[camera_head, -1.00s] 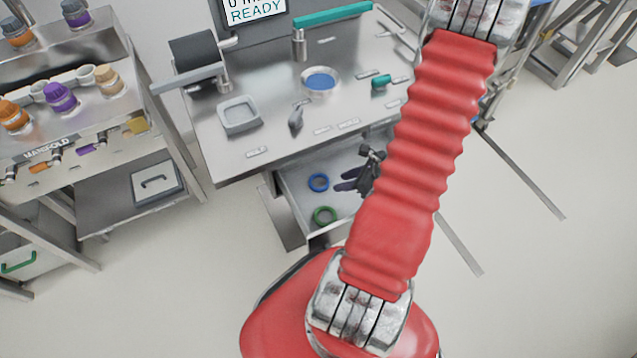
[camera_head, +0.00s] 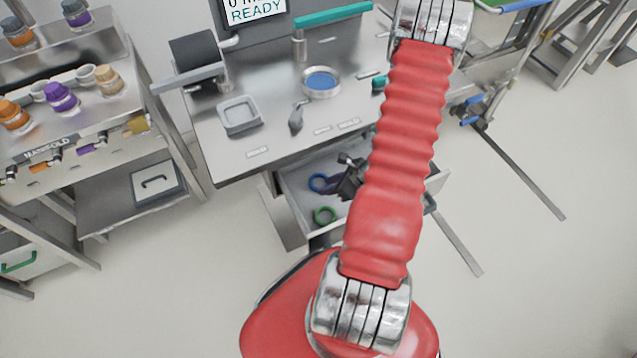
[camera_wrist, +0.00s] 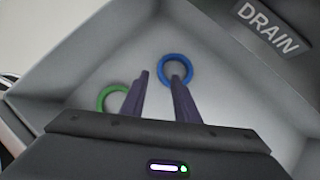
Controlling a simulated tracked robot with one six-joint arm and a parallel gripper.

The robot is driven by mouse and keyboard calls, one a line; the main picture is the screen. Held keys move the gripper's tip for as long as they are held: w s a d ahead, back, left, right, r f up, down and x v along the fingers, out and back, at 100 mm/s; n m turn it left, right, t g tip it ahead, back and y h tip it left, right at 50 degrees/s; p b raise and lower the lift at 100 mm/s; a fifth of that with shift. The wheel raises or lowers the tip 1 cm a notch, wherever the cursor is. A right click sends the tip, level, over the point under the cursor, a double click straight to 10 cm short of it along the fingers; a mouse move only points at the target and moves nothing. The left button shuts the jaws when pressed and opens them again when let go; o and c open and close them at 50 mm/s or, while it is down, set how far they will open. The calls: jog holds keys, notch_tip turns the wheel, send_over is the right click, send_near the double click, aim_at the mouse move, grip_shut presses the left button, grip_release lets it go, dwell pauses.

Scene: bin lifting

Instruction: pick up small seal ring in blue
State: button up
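The blue seal ring (camera_head: 317,183) lies on the floor of an open drawer (camera_head: 294,208) under the workbench. In the wrist view the blue ring (camera_wrist: 175,69) is just beyond the fingertips, nearer the right finger. My gripper (camera_head: 325,188) is over the drawer, and in the wrist view its two dark fingers (camera_wrist: 160,76) stand apart with nothing held between them. The fingertips partly overlap the ring in the picture; I cannot tell whether they touch it.
A green ring (camera_head: 324,216) lies in the same drawer, nearer the front; it shows left of the fingers in the wrist view (camera_wrist: 112,96). The drawer walls (camera_wrist: 75,62) surround both rings. The workbench top (camera_head: 270,150) overhangs the drawer's back.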

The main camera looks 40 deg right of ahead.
aim_at(316, 188)
jog(key=shift+f, duration=0.1)
jog(key=shift+x, duration=2.5)
jog(key=shift+w, duration=0.2)
grip_shut()
